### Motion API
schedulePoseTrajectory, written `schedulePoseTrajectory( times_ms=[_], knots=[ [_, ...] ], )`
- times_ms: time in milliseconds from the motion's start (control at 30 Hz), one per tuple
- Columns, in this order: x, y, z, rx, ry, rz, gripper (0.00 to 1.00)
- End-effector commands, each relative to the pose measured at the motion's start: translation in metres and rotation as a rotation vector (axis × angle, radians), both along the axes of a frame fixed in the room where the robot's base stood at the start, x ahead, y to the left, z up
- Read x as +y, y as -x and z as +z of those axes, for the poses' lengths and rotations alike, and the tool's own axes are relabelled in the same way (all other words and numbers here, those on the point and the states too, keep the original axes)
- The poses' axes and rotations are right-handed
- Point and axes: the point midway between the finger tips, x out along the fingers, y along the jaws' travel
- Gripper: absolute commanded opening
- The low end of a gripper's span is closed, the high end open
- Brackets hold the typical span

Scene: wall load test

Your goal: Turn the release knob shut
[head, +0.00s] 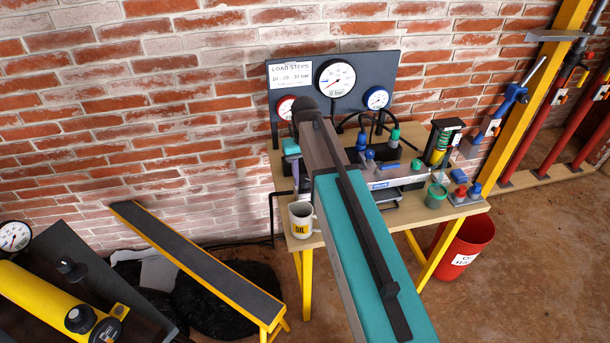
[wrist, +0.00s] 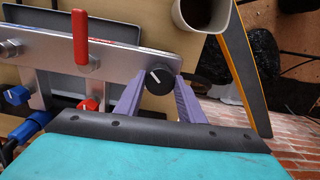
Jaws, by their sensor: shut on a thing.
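The release knob (wrist: 158,80) is a round black knob with a white pointer line, on the face of a light metal plate (wrist: 120,60) in the wrist view. The line slants from upper left to lower right. My gripper (wrist: 161,88) has its two purple fingers on either side of the knob, shut on it. In the head view my teal and grey arm reaches to the bench and hides the knob. A little of a purple finger shows beside the arm there.
A white mug (head: 301,218) with dark contents stands close by at the bench's (head: 335,240) left front. A red lever (wrist: 80,38) and a red knob (wrist: 90,103) sit near the fingers. A gauge board (head: 362,95) rises behind; a red bin (head: 466,245) stands at right.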

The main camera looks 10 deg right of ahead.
Motion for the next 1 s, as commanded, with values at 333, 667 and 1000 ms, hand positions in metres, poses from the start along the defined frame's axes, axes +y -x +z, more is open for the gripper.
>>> schedulePoseTrajectory(
  times_ms=[333,667,1000],
  knots=[
    [-0.0001,-0.0002,0.0006,-0.001,0.000,-0.312,0.13],
    [-0.0005,-0.0003,0.0006,-0.001,0.000,-0.604,0.13],
    [-0.0008,-0.0004,0.0006,-0.002,0.000,-0.806,0.13]
  ],
)
